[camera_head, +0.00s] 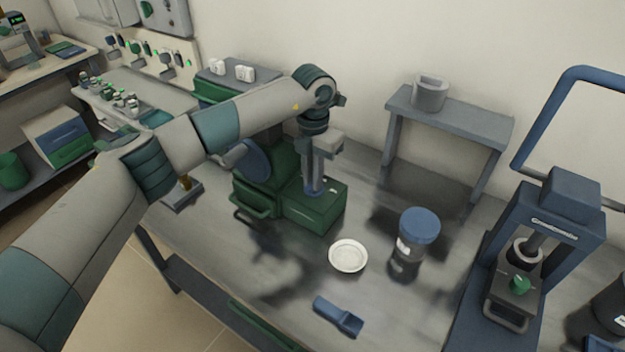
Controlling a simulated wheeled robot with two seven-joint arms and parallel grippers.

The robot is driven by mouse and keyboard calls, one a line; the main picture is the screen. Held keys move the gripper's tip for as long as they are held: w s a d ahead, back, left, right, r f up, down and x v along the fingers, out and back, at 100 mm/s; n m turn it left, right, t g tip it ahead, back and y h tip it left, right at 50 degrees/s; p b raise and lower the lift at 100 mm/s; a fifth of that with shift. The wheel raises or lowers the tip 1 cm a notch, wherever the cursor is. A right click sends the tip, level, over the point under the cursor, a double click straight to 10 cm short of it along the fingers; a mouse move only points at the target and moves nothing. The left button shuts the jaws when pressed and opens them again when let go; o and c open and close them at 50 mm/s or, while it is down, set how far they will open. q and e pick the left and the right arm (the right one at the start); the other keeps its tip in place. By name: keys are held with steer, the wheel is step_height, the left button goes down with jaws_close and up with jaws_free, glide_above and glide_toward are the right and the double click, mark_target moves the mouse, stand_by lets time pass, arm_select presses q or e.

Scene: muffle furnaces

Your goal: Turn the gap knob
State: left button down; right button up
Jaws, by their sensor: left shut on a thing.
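A green machine (267,165) with a lower box-shaped front part (318,208) stands on the grey metal bench. My left arm comes in from the left and reaches over it. My left gripper (314,188) points down at the top of the front part and is shut on what appears to be the gap knob. The knob is small and mostly hidden by the fingers, so its angle cannot be made out. My right gripper is not in view.
A white dish (348,256), a blue scoop (338,317) and a blue-lidded jar (417,232) stand on the bench (225,240) in front and to the right. A blue press (545,245) stands at the right, a small grey stand (460,118) at the back.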

arm_select(q)
steer(key=shift+w+r, duration=0.1)
steer(key=shift+r, duration=0.05)
steer(key=c, duration=1.8)
jaws_free()
